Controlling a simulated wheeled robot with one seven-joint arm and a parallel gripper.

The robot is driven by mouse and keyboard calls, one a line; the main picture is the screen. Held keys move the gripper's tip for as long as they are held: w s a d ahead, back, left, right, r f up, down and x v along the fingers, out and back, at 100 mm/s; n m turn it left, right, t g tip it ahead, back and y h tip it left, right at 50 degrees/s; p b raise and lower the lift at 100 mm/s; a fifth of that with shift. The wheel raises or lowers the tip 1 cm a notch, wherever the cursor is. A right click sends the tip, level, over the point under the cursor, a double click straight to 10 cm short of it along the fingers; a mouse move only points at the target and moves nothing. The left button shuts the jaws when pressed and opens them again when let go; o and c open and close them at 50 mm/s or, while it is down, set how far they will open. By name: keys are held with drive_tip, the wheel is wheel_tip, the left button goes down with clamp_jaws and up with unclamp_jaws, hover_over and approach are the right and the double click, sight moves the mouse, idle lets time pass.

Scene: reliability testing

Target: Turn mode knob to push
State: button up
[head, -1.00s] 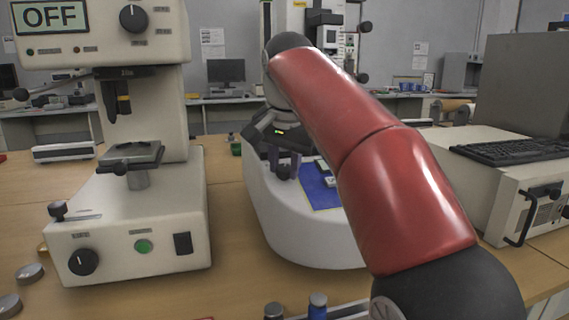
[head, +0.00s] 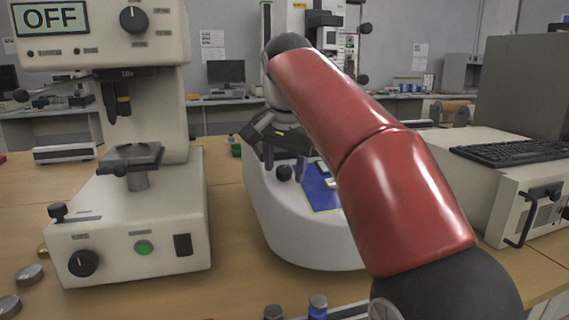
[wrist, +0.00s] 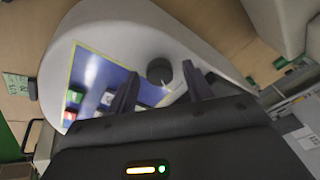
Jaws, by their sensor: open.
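A round black knob (wrist: 159,70) sits on the white rounded machine (head: 290,235), beside its blue panel (wrist: 98,82). It also shows in the head view (head: 284,173). I cannot read its label or setting. My gripper (wrist: 160,72) is open, with one dark finger on each side of the knob in the wrist view. I cannot tell whether either finger touches it. In the head view my gripper (head: 284,163) is low over the machine, and my red arm hides the right part of the panel.
A beige tester (head: 140,225) with an OFF display, several knobs and a green button stands at left. A grey-white box (head: 480,185) with a keyboard (head: 510,149) stands at right. Small cylinders (head: 317,305) stand at the front edge. Bare wooden bench lies between tester and machine.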

drive_tip(key=shift+r, duration=0.15)
drive_tip(key=v, duration=0.7)
drive_tip(key=shift+r, duration=0.2)
drive_tip(key=shift+s, duration=0.25)
